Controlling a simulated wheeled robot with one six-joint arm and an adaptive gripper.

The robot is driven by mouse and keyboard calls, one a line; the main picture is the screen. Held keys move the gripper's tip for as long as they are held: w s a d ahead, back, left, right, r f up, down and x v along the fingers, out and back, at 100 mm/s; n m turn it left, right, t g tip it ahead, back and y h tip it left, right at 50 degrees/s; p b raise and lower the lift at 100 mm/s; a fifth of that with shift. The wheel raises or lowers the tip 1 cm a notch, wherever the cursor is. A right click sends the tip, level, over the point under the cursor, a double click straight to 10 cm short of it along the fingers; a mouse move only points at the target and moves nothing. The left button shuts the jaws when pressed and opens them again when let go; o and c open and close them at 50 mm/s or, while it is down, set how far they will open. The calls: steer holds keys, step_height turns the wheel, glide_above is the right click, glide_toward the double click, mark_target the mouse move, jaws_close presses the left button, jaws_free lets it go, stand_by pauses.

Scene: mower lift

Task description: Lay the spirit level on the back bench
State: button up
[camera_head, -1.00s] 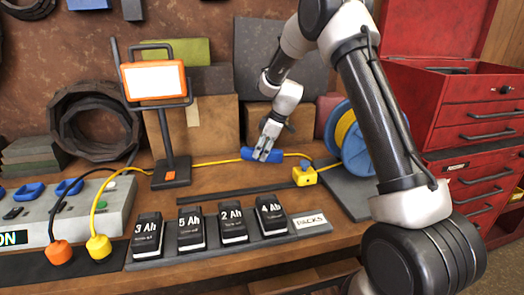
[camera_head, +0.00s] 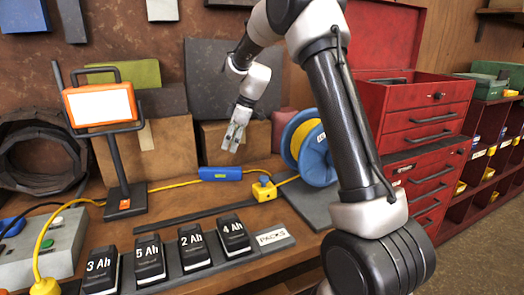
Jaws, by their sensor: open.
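The blue spirit level (camera_head: 220,173), with a small green vial in its middle, lies flat on the wooden bench (camera_head: 185,198) towards the back, in front of a cardboard box. A yellow cable meets it at both ends; I cannot tell whether the cable runs under or behind it. My gripper (camera_head: 233,147) is open and empty, just above the level and apart from it, fingers pointing down.
A work lamp (camera_head: 101,105) stands to the left and a blue cable reel (camera_head: 312,150) to the right. A yellow connector block (camera_head: 264,189) sits close by the level. Several black battery packs (camera_head: 150,260) stand in front. A red tool chest (camera_head: 415,125) is at the right.

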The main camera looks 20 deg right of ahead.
steer(key=s+d+r+m+t+h, duration=0.1)
steer(key=s+d+r+m, duration=0.2)
steer(key=s+r, duration=0.45)
steer(key=s+d+r+m+h, duration=0.1)
steer(key=s+d+r+m, duration=0.3)
steer(key=s, duration=0.7)
steer(key=s+d+m+h, duration=0.1)
steer(key=s+m, duration=0.2)
steer(key=s, duration=0.8)
steer(key=s+d+f+m+t+h, duration=0.1)
steer(key=s+d+m, duration=0.1)
steer(key=s, duration=0.8)
steer(key=shift+s+d+f+m+t, duration=0.3)
steer(key=shift+s+m, duration=0.1)
steer(key=shift+m, duration=0.4)
steer(key=shift+r, duration=0.1)
steer(key=shift+c, duration=0.2)
